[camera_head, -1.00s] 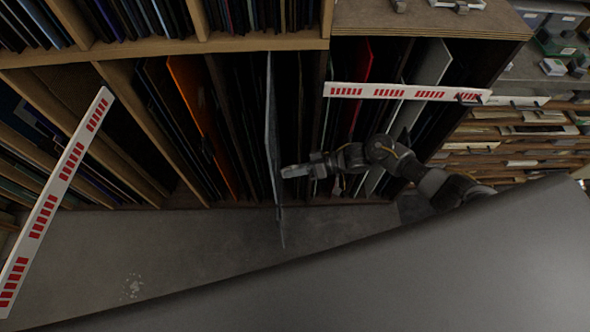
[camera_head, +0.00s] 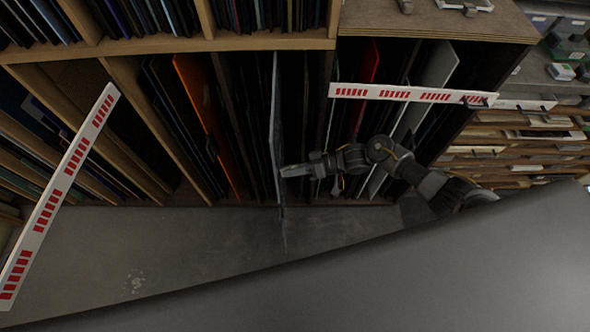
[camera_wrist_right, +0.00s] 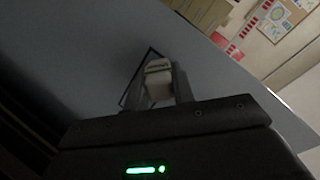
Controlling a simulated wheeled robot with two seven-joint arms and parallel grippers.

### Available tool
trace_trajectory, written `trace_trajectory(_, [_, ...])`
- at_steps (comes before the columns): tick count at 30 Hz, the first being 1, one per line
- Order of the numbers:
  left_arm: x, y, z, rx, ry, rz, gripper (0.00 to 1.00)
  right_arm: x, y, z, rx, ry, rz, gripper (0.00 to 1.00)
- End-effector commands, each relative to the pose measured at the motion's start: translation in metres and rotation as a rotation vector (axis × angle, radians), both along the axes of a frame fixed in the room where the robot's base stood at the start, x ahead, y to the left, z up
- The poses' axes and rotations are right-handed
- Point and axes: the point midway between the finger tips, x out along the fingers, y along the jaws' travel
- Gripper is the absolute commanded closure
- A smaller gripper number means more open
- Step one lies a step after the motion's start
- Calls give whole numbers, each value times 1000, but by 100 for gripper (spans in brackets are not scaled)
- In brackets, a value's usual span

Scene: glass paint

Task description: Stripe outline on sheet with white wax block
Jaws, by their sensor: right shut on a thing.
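The glass sheet (camera_head: 274,130) stands upright in front of the rack, seen nearly edge-on in the head view. In the right wrist view the sheet (camera_wrist_right: 75,50) fills much of the picture as a grey-blue surface. A thin dark outline (camera_wrist_right: 128,88) shows on it, partly hidden behind my gripper. My right gripper (camera_wrist_right: 160,92) is shut on the white wax block (camera_wrist_right: 158,68), which is at or very close to the sheet at the outline; contact cannot be told. In the head view my right gripper (camera_head: 290,171) is beside the sheet. My left gripper is not in view.
A wooden rack (camera_head: 190,48) holds several upright sheets, including an orange one (camera_head: 205,110). Red-and-white bars stand at left (camera_head: 58,190) and right (camera_head: 415,94). Grey floor (camera_head: 170,240) lies open below the rack.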

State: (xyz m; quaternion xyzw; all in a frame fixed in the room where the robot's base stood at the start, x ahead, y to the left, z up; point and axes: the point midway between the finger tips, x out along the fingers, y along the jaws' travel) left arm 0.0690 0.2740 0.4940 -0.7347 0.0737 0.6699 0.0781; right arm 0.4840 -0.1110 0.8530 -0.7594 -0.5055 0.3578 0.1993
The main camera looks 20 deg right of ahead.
Motion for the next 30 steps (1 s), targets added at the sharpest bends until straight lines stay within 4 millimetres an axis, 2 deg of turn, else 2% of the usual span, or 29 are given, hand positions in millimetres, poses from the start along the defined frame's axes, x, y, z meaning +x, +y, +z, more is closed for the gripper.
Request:
trace_trajectory(12, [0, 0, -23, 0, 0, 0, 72, 32, -10, -1, 1, -3, -1, 98])
trace_trajectory(20, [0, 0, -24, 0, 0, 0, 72, 35, -11, 0, 0, -1, 0, 98])
trace_trajectory(30, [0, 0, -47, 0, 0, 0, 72, 61, -16, -4, 0, -2, -2, 98])
